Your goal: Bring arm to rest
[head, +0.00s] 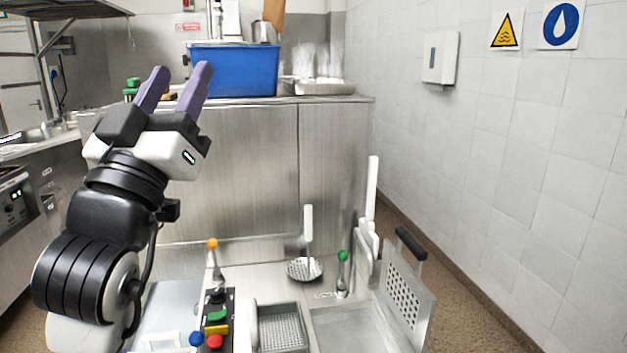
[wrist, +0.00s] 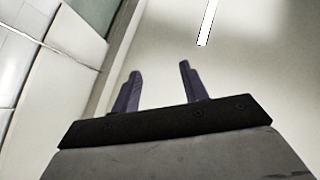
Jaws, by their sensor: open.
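My gripper (head: 179,84) is raised at the left of the head view, its two purple fingers pointing up. The fingers are apart with nothing between them. In the wrist view my gripper (wrist: 158,85) shows the same two fingers, open and empty, against the ceiling and a light. My arm is bent upward and stands clear of the counter below. In the picture, the fingers overlap the left end of a blue bin (head: 235,72); I cannot tell how far apart they are in depth.
A steel counter holds a perforated basket (head: 404,296) tilted upright at right, a second basket (head: 281,328), a skimmer (head: 304,269) and colored knobs. A steel cabinet (head: 250,170) stands behind, with a tray of glasses (head: 318,87) on top. A tiled wall (head: 520,180) is at right.

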